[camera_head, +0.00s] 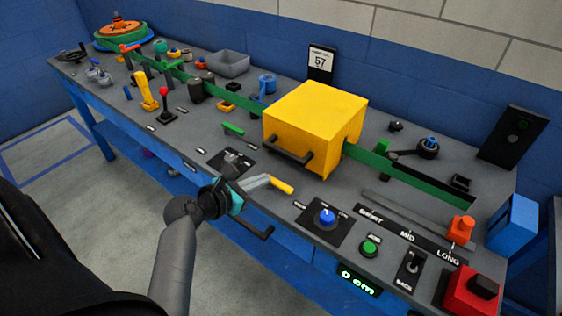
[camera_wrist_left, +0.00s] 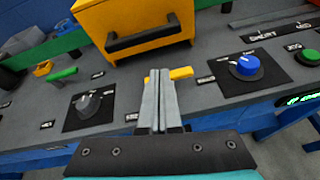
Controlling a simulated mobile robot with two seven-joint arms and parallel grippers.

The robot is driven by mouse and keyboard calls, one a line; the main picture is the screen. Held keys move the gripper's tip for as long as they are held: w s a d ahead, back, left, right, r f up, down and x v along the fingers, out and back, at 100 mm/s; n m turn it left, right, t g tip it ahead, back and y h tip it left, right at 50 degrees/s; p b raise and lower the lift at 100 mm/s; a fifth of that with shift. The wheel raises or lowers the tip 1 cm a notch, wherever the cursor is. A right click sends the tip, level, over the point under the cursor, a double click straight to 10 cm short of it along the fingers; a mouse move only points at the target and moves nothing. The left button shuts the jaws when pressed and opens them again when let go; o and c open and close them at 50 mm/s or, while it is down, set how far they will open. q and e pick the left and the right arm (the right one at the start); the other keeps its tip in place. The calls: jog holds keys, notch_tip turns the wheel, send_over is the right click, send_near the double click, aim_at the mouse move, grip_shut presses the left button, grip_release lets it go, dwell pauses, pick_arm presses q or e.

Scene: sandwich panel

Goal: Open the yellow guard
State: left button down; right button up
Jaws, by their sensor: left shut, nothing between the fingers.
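The yellow guard (camera_head: 312,122) is a box standing over the green strip on the grey bench, with a black bar handle (camera_head: 288,151) low on its front. In the left wrist view the guard (camera_wrist_left: 128,20) and its handle (camera_wrist_left: 143,39) are at the top, beyond my fingers. The guard sits down on the bench. My left gripper (camera_head: 268,181) is shut and empty, in front of and below the handle, apart from it. It also shows in the left wrist view (camera_wrist_left: 159,75). My right gripper is not in view.
A short yellow piece (camera_head: 282,186) lies just beyond my fingertips. A blue knob (camera_head: 325,217), a green button (camera_head: 369,248) and a red block (camera_head: 470,291) are to the right. A red-topped lever (camera_head: 164,95) and yellow lever (camera_head: 146,90) stand left.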

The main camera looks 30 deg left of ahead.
pick_arm(q)
jog(key=w+b, duration=0.1)
jog(key=w, duration=0.2)
jog(key=w+f+n, duration=0.1)
jog(key=w, duration=0.2)
jog(key=w+f+n+b, duration=0.1)
jog(key=w, duration=0.2)
jog(key=shift+w+a+f+t+b, duration=0.15)
jog(key=shift+w+a+t+b, duration=0.2)
jog(key=shift+t, duration=0.05)
